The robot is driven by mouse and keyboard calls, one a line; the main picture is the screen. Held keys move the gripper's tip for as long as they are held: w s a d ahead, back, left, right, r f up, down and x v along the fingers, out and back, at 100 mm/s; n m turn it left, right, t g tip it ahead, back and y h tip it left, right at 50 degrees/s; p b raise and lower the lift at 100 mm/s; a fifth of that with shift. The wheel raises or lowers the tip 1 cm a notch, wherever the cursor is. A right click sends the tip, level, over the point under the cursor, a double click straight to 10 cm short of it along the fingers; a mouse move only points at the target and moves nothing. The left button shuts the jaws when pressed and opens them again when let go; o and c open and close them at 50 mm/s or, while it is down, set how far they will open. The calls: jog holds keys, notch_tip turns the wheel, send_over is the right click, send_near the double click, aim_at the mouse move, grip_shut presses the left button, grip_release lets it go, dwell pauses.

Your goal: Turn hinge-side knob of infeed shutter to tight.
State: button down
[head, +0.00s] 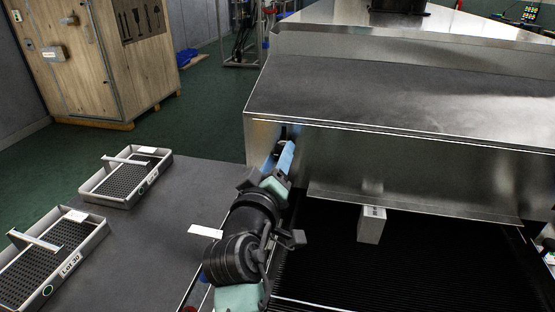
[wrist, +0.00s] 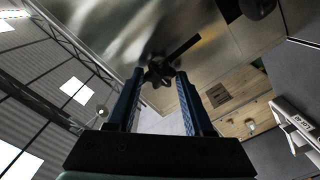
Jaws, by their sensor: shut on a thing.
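The infeed shutter (head: 420,175) is a shiny metal panel under the dryer's hood, above the dark belt. In the wrist view, a dark lobed knob (wrist: 157,72) sits on a metal face, at the lower end of a dark slot (wrist: 185,47). My gripper (wrist: 160,76) has its two blue fingers on either side of this knob and is shut on it. In the head view, my gripper (head: 283,157) reaches the left end of the shutter area, and its fingers mostly hide the knob. I cannot tell how tight the knob is.
Two grey mesh trays, one nearer (head: 88,240) and one farther (head: 151,189), lie on the grey table (head: 190,185) at left. A pale block (head: 371,226) stands on the belt (head: 400,265) below the shutter. Another dark round part (wrist: 258,8) shows at the wrist view's top right.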

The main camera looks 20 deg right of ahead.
jog(key=shift+c, duration=1.5)
grip_release()
jog(key=v, duration=1.3)
